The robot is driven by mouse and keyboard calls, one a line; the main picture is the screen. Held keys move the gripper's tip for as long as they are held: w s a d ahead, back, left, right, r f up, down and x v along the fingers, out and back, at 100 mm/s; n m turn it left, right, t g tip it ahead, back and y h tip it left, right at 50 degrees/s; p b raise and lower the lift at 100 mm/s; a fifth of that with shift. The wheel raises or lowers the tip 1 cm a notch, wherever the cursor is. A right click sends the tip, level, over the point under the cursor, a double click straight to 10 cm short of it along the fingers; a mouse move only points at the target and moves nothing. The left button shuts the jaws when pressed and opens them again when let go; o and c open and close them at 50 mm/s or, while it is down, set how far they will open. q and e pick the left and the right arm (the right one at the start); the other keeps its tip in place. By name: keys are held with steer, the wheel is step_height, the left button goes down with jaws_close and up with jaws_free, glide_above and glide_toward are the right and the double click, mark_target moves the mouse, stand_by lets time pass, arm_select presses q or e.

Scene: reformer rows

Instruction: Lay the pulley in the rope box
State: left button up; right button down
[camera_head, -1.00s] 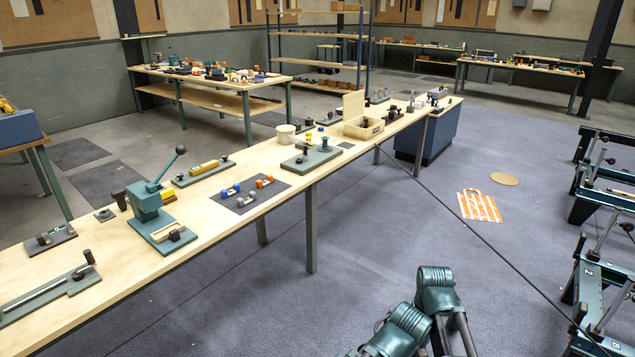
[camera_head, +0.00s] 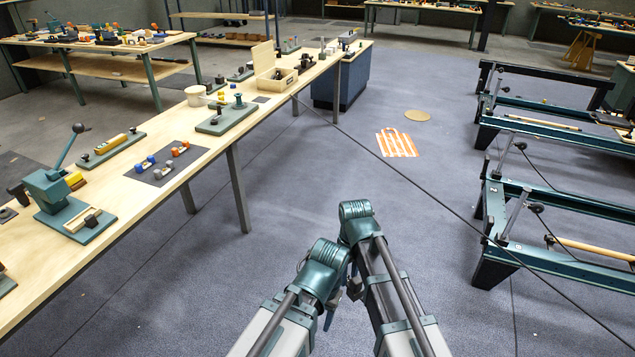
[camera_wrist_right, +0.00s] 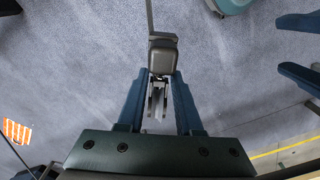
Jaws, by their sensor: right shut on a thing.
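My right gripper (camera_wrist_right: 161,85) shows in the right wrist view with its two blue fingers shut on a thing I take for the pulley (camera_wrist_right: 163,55). It has a dark grey rounded block and pale metal parts between the fingers. The gripper is over bare floor, away from the bench. In the head view my arms hide the pulley. An open wooden box (camera_head: 284,84) with a raised lid stands on the far part of the bench; I take it for the rope box. Its inside is only partly visible.
The long workbench (camera_head: 150,178) runs along the left, carrying a green lever press (camera_head: 60,200), a dark mat (camera_head: 163,167) and a pale round tub (camera_head: 195,96). Reformer frames (camera_head: 530,250) stand at the right. An orange-striped bag (camera_head: 397,144) lies on the open floor between.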

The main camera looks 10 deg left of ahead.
arm_select(q)
step_height(320, 180, up, 9)
steer(key=p, duration=0.8)
steer(key=shift+r, duration=0.1)
steer(key=shift+c, duration=0.6)
steer(key=shift+w, duration=0.1)
arm_select(e)
steer(key=d+r+n, duration=0.4)
steer(key=d+n, duration=0.3)
steer(key=d, duration=0.1)
steer(key=d+r+n, duration=0.5)
steer(key=d+n, duration=0.1)
steer(key=d, duration=0.2)
steer(key=shift+w+d+n, duration=0.15)
steer(key=shift+d+n, duration=0.2)
steer(key=shift+n, duration=0.05)
